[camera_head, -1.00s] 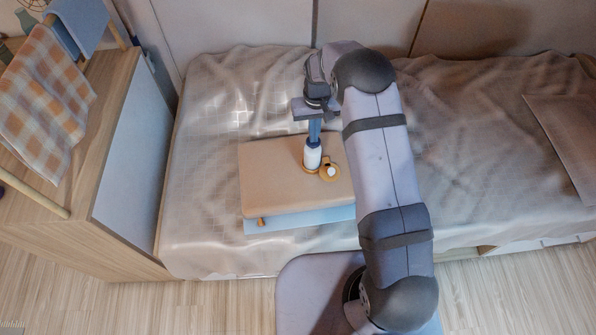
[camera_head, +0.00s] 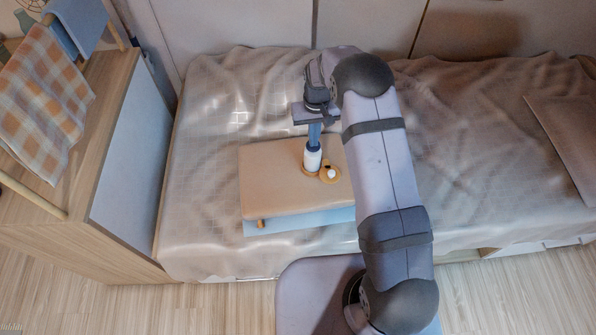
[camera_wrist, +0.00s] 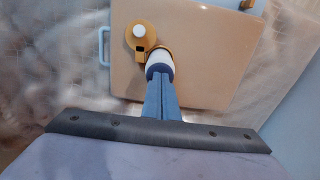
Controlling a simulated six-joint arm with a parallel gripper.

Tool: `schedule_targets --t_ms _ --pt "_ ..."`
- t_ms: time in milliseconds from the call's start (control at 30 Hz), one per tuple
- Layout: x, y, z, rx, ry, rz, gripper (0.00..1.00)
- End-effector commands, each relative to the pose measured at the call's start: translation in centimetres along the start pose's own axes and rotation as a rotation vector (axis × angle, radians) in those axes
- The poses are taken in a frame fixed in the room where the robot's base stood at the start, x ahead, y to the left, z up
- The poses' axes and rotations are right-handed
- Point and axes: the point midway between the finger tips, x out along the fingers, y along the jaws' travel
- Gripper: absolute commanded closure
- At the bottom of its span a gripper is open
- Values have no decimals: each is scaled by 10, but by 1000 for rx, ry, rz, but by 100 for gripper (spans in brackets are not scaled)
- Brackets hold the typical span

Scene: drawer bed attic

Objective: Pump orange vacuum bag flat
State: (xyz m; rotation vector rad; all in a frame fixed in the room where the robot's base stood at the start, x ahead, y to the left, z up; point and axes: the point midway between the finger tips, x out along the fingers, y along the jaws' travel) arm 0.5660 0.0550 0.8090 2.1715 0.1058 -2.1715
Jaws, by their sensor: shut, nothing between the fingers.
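The orange vacuum bag (camera_head: 268,182) lies as a puffy pale-orange block on the bed; it fills much of the wrist view (camera_wrist: 205,50). A white pump (camera_head: 312,159) with an orange collar stands upright on its top, near the right. Beside it is a round orange valve piece with a white centre (camera_head: 330,174), also in the wrist view (camera_wrist: 139,33). My gripper (camera_head: 314,143) is shut, its blue fingers pointing down onto the pump's dark top, seemingly touching it; in the wrist view the fingertips (camera_wrist: 161,78) meet the pump (camera_wrist: 160,62). Nothing shows between the fingers.
A light-blue flat item (camera_head: 300,221) lies under the bag, with a small orange tab (camera_head: 261,224) at its front. A wooden cabinet (camera_head: 120,150) with a checked cloth (camera_head: 42,100) stands left. A pillow (camera_head: 570,130) lies far right. The rumpled bed around is clear.

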Motion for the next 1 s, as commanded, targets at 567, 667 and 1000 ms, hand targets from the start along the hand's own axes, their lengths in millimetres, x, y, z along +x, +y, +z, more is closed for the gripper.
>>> schedule_targets --t_ms 567,667,1000 --pt "-51 0 0 0 0 0 100" --pt "-55 0 0 0 -1 0 100" --pt "-55 0 0 0 0 0 100"
